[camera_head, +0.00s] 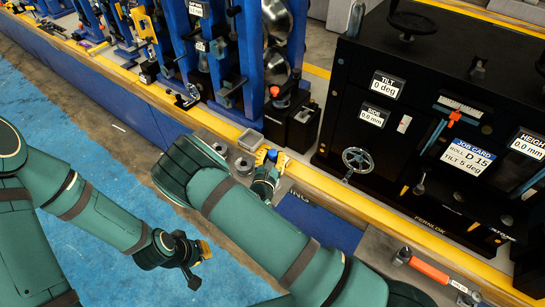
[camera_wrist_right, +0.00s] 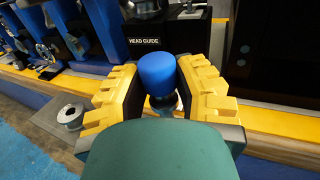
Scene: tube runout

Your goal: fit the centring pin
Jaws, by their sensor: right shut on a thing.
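My right gripper (camera_head: 272,158) is over the yellow-edged bench ledge in the head view. In the right wrist view its yellow ribbed fingers (camera_wrist_right: 160,90) are shut on the centring pin (camera_wrist_right: 158,72), which has a round blue head and a darker lower part. The blue head also shows between the fingers in the head view (camera_head: 281,161). The pin's lower end is hidden by the gripper. My left gripper (camera_head: 197,251) is low over the blue floor, away from the bench; its finger gap is not clear.
A black block labelled HEAD GUIDE (camera_wrist_right: 165,40) stands just beyond the pin. An orange-handled tool (camera_head: 430,270) lies on the ledge.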

